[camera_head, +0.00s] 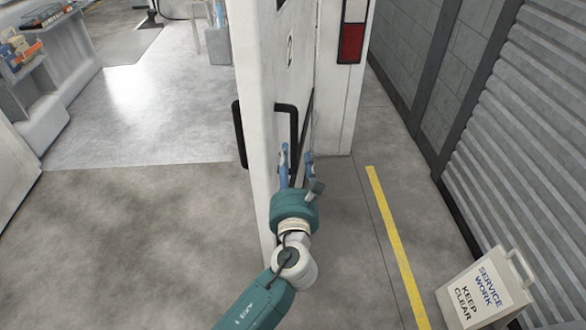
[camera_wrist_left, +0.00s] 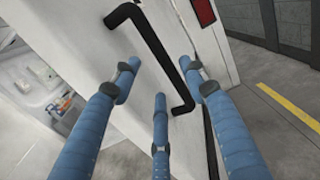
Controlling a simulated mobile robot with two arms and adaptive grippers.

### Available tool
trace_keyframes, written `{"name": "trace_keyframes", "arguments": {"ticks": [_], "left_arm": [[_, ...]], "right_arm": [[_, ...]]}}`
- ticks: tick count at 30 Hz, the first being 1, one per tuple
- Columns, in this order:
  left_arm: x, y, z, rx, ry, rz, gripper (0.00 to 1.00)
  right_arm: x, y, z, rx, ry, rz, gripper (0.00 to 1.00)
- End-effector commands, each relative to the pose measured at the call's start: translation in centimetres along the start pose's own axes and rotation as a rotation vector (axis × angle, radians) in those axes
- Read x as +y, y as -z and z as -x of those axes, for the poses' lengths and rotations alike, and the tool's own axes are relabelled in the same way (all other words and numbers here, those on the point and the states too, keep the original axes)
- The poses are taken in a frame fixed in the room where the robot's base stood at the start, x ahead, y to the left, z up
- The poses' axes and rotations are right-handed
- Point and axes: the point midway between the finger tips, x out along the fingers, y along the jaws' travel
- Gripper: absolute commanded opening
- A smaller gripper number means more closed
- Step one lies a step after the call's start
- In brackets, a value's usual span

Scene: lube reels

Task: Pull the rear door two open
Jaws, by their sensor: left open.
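A white door (camera_head: 258,190) with a number 2 on its right face stands at the middle of the head view, seen nearly edge-on. A black bar handle (camera_head: 292,125) sits on that face, and it also shows in the wrist view (camera_wrist_left: 160,50). My left gripper (camera_head: 297,158) is open in front of the handle, its blue fingers pointing at it. In the left wrist view the fingers (camera_wrist_left: 160,78) are spread, and the handle bar runs between the outer fingertips. I cannot tell whether they touch it. My right gripper is not in view.
Another black handle (camera_head: 240,135) shows at the door's left side. A white body with a red light (camera_head: 351,42) stands behind the door. A service sign (camera_head: 487,293) stands at the lower right, beyond a yellow floor line (camera_head: 395,240). Floor at the left is clear.

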Motion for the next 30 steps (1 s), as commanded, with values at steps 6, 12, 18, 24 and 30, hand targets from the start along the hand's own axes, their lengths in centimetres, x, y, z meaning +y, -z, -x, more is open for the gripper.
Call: {"name": "trace_keyframes", "arguments": {"ticks": [6, 12, 18, 24, 30], "left_arm": [[0.0, 0.0, 2.7, -0.001, 0.0, -0.001, 0.44], [0.0, 0.0, 3.1, -0.001, 0.0, -0.001, 0.44], [0.0, 0.0, 3.1, 0.001, -0.001, 0.001, 0.44], [1.7, 2.9, 3.3, 0.07, -0.032, 0.123, 0.44], [3.6, 8.2, 3.8, 0.185, -0.077, 0.309, 0.44]], "right_arm": [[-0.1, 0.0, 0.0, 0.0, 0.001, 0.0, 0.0], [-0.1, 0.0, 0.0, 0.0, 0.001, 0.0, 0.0], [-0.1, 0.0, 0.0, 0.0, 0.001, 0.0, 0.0], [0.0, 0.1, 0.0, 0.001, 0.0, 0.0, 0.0], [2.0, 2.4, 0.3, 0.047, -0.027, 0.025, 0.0]]}}
